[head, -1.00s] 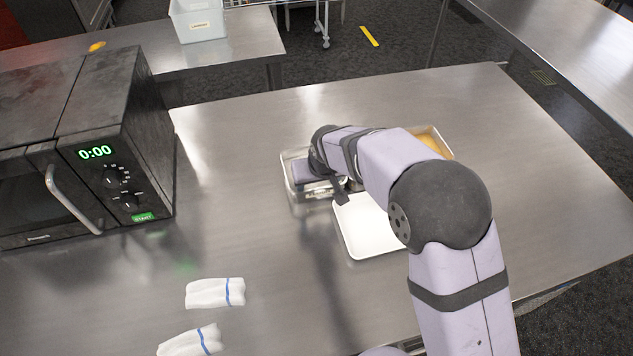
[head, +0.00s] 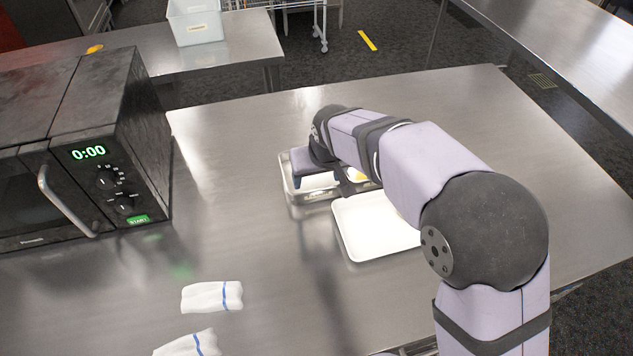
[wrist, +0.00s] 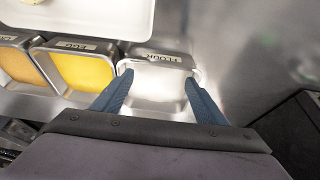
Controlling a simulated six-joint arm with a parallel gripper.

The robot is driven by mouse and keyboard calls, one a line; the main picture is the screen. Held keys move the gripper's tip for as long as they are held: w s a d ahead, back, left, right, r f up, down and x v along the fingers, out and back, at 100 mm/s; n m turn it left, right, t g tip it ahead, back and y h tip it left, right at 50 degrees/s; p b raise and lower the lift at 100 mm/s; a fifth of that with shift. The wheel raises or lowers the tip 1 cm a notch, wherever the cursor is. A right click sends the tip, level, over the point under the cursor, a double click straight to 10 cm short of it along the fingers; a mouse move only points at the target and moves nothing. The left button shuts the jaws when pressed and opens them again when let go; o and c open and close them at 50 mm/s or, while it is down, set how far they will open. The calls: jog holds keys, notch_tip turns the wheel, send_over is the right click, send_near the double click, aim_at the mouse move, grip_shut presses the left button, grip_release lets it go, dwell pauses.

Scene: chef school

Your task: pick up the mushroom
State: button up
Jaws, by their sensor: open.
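I see no mushroom in either view. My gripper (wrist: 159,77) is open and empty in the wrist view. Its two blue fingers reach over a metal container (wrist: 160,82) with pale contents and a label that seems to read flour. The fingertips overlap the container's left and right sides; I cannot tell how far above it they are.
A white tray (head: 375,228) lies beside the containers. Containers with yellow (wrist: 82,72) and orange (wrist: 18,65) contents adjoin the pale one. A microwave (head: 85,150) and folded white cloths (head: 212,297) stand left. The table between is clear.

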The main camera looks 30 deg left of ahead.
aim_at(315, 186)
jog(key=shift+o, duration=0.2)
jog(key=shift+s+d+r, duration=0.1)
jog(key=shift+s+r, duration=0.1)
jog(key=shift+r, duration=0.25)
jog(key=p, duration=0.3)
jog(key=shift+r+p, duration=0.25)
jog(key=shift+p, duration=0.15)
jog(key=shift+s+p, duration=0.1)
jog(key=shift+p, duration=0.25)
jog(key=shift+a+f+b, duration=0.2)
jog(key=shift+f+b, duration=0.25)
jog(key=shift+f, duration=0.45)
jog(key=shift+w+b+x, duration=0.15)
jog(key=shift+b+x, duration=0.75)
jog(key=shift+x, duration=0.65)
jog(key=shift+w+b+x, duration=0.15)
jog(key=shift+b+x, duration=0.7)
jog(key=shift+x, duration=0.7)
jog(key=shift+r, duration=0.1)
